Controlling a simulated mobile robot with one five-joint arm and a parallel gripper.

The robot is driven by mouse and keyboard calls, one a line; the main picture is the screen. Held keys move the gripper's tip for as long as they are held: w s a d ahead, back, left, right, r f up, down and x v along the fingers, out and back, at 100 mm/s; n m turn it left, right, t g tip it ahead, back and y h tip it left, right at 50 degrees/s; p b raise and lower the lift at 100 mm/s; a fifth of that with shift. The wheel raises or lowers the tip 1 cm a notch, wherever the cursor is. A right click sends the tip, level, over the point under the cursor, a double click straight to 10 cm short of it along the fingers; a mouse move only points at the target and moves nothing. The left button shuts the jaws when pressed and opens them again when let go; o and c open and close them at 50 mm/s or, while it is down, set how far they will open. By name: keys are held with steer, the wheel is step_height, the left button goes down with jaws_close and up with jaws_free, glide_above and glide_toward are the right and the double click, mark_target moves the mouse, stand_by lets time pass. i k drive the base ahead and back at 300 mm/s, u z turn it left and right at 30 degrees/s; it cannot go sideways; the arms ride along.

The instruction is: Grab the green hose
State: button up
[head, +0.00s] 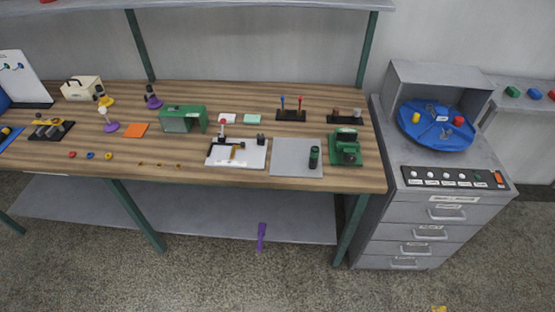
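I see no green hose that I can make out in the head view. My gripper is not in view. A slim purple object (262,236) stands or hangs near the front edge of the lower shelf; I cannot tell which. Green things on the bench are a green box-shaped device (183,119), a green machine (345,148) and a dark green cylinder (314,157); none looks like a hose.
A long wooden workbench (200,167) with a lower shelf (190,212) fills the left and middle. A grey drawer cabinet (425,215) with a blue round tray (437,138) stands at right. A small yellow piece (438,308) shows at the bottom edge.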

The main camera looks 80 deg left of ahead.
mark_target(314, 150)
steer(key=z, duration=0.05)
steer(key=k, duration=2.45)
steer(key=u, duration=2.25)
steer(key=i, duration=1)
steer(key=u, duration=0.05)
